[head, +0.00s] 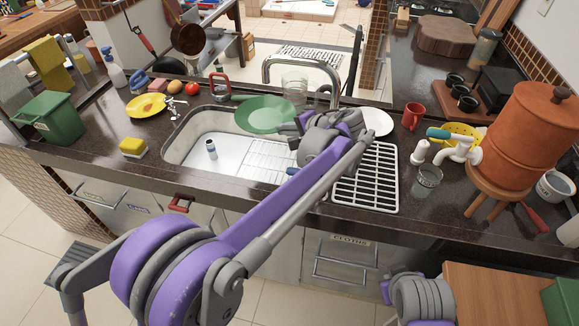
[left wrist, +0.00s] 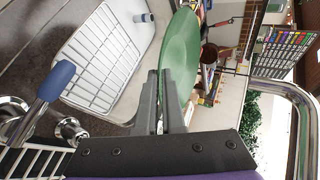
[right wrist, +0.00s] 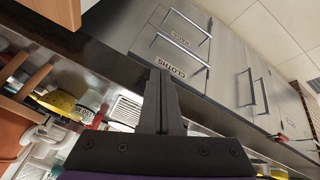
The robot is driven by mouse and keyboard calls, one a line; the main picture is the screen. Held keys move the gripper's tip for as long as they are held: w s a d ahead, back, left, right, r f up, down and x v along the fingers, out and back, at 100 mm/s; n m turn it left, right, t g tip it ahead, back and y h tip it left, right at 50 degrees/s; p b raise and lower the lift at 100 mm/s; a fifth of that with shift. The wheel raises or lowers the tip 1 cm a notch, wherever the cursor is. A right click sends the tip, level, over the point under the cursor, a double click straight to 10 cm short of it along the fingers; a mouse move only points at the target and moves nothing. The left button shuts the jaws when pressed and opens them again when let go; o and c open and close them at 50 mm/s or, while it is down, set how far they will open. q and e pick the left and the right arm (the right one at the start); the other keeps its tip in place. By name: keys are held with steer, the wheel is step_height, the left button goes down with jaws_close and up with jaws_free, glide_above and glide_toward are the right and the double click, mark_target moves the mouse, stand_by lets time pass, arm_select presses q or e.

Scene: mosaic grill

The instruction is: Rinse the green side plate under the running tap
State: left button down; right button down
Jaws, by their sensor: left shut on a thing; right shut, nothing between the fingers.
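The green side plate (head: 264,114) is held over the back part of the sink (head: 185,150), clear of its bottom. My left gripper (head: 297,127) is shut on the plate's right edge. In the left wrist view the fingers (left wrist: 161,85) meet the rim of the green plate (left wrist: 180,60). The curved chrome tap (head: 310,57) arches behind and above the plate, and its pipe also shows in the left wrist view (left wrist: 297,100). I cannot make out a water stream. My right gripper (right wrist: 161,80) is shut and empty, low in front of the counter drawers.
A wire rack (head: 265,160) and a small bottle (head: 211,149) are in the sink. A drying rack (head: 368,180) lies right of it. A yellow plate (head: 146,106) and sponge (head: 133,147) are on the left. A clay water dispenser (head: 530,135) stands on the right.

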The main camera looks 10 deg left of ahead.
steer(key=w+a+n+t, duration=0.2)
steer(key=w+a+n, duration=0.3)
steer(key=a+n, duration=0.45)
steer(key=w+a+n+t, duration=0.2)
steer(key=w+a+n, duration=0.2)
steer(key=a+n, duration=0.6)
steer(key=w+a+n+t, duration=0.2)
steer(key=w+a+n, duration=0.3)
steer(key=a+n, duration=0.45)
steer(key=shift+n, duration=0.9)
steer(key=x, duration=0.5)
steer(key=d+x, duration=0.1)
steer(key=x, duration=0.2)
steer(key=shift+w+d, duration=0.15)
steer(key=shift+w, duration=0.55)
steer(key=shift+w+r, duration=0.2)
steer(key=shift+r, duration=1.6)
steer(key=shift+r, duration=0.1)
